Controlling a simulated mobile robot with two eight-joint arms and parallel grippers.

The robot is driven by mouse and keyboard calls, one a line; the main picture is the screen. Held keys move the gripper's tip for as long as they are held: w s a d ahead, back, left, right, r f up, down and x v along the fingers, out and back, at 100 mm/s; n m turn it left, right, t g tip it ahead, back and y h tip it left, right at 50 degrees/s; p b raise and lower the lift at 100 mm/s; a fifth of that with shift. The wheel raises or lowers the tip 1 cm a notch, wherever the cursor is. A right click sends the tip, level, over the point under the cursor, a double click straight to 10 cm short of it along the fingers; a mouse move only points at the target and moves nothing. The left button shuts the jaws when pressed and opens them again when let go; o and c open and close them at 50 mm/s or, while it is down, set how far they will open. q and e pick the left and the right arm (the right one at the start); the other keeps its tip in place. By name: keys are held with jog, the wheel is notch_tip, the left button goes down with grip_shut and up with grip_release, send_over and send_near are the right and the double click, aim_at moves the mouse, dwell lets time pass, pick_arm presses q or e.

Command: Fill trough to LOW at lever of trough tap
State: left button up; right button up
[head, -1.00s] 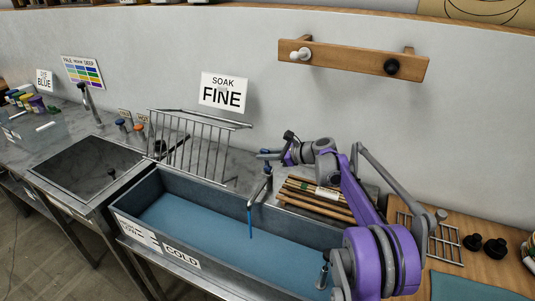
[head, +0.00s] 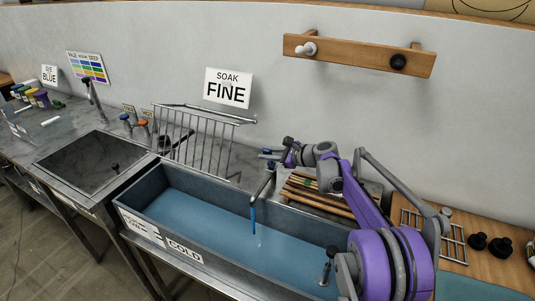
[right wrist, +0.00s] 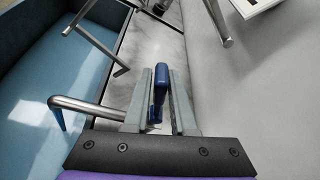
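The long trough (head: 150,211) has grey walls and a blue surface inside. It carries a COLD label (head: 185,250) and a white level card (head: 140,227) whose wording is too small to read fully. The trough tap (head: 262,184) stands at its back edge, and a thin blue stream (head: 253,220) falls from its spout. My right gripper (head: 275,157) is at the tap. In the right wrist view its fingers (right wrist: 161,95) are close on both sides of the blue tap lever (right wrist: 160,84) and appear shut on it. My left gripper is not in view.
A wire rack (head: 195,138) stands behind the trough. Cane bundles (head: 315,194) lie right of the tap, partly behind my right arm. A sink (head: 95,160) is at the left. A wooden peg rail (head: 360,55) and a SOAK FINE sign (head: 228,88) are on the wall.

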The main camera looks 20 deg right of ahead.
jog(key=shift+o, duration=1.4)
jog(key=v, duration=1)
jog(key=shift+s+d+r, duration=0.15)
jog(key=shift+s, duration=0.2)
